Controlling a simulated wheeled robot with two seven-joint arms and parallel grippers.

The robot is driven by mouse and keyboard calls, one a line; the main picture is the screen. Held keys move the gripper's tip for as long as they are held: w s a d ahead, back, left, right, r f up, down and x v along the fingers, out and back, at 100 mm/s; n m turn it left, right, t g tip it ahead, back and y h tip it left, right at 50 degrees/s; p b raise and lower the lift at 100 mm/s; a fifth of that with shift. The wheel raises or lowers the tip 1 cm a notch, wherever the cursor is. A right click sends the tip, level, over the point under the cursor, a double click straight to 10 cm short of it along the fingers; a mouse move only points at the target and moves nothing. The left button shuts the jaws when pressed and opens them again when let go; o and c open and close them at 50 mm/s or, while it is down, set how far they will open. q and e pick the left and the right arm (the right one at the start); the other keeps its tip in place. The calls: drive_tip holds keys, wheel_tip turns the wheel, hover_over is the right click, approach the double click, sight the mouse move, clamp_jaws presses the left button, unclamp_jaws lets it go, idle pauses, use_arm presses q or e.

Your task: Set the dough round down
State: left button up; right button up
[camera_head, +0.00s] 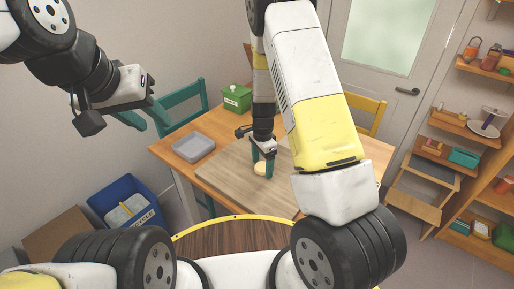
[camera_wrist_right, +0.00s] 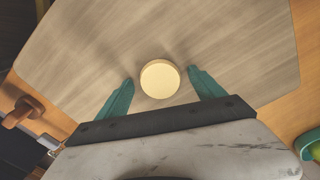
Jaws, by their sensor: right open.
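The dough round (camera_head: 260,168) is a small pale yellow disc. It lies flat on the wooden board (camera_head: 225,175) on the table, and also shows near the middle of the wrist view (camera_wrist_right: 160,79). My right gripper (camera_head: 263,165) points down over it. In the wrist view its two teal fingers (camera_wrist_right: 161,75) are open on either side of the dough round, with a gap on each side. My left gripper (camera_head: 146,117) is raised at the upper left, away from the table, with its teal fingers apart and nothing between them.
A grey tray (camera_head: 193,147) and a green box (camera_head: 237,97) stand on the table (camera_head: 165,149) beyond the board's left side. Chairs stand behind the table. A blue bin (camera_head: 127,203) is on the floor at left. Shelves (camera_head: 480,130) line the right wall. The board around the dough round is clear.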

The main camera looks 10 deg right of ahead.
drive_tip(key=shift+r, duration=0.1)
wheel_tip(320, 180, up, 12)
wheel_tip(320, 180, up, 16)
drive_tip(key=n+t+y, duration=0.3)
drive_tip(key=n, duration=0.3)
hover_over(262, 167)
drive_tip(key=s+d, duration=0.1)
drive_tip(key=s, duration=0.7)
drive_tip(key=s+d+r+n+t, duration=0.1)
drive_tip(key=s+r+n, duration=0.3)
drive_tip(key=s, duration=0.3)
drive_tip(key=s+d+r+n+t, duration=0.1)
drive_tip(key=s+r+n+t, duration=0.1)
drive_tip(key=s+r+n, duration=0.2)
drive_tip(key=s, duration=0.3)
drive_tip(key=shift+d+h, duration=0.15)
drive_tip(key=shift+h, duration=0.25)
drive_tip(key=shift+s, duration=0.1)
